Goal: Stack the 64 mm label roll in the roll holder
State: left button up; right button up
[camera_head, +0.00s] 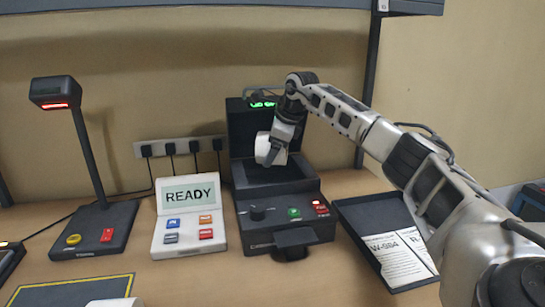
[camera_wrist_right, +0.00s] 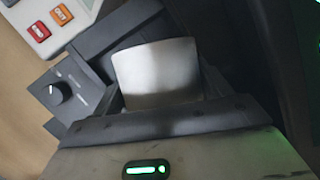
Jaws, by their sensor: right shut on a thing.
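A white label roll (camera_head: 263,148) is in my right gripper (camera_head: 277,146), which is shut on it. In the right wrist view the white roll (camera_wrist_right: 157,68) shows beyond the dark gripper edge (camera_wrist_right: 160,120). The roll is over the open bay of the dark label printer (camera_head: 262,240), whose lid (camera_head: 245,125) stands up at the back. I cannot tell whether the roll touches anything in the bay. The roll holder inside is hidden by the roll and gripper, and no width marking is readable. My left gripper is not in view.
A white panel (camera_head: 160,240) reading READY stands left of the printer. A scanner on a stand (camera_head: 92,235) is farther left. A dark tray (camera_head: 350,215) with papers lies at right, under my right arm. A yellow-edged mat (camera_head: 75,290) is at front left.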

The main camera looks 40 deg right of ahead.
jog(key=shift+w+d+f, duration=0.2)
jog(key=shift+w+f, duration=0.1)
jog(key=shift+f, duration=0.05)
jog(key=shift+f+p, duration=0.35)
jog(key=shift+f, duration=1.15)
jog(key=shift+f, duration=0.45)
jog(key=o, duration=1.3)
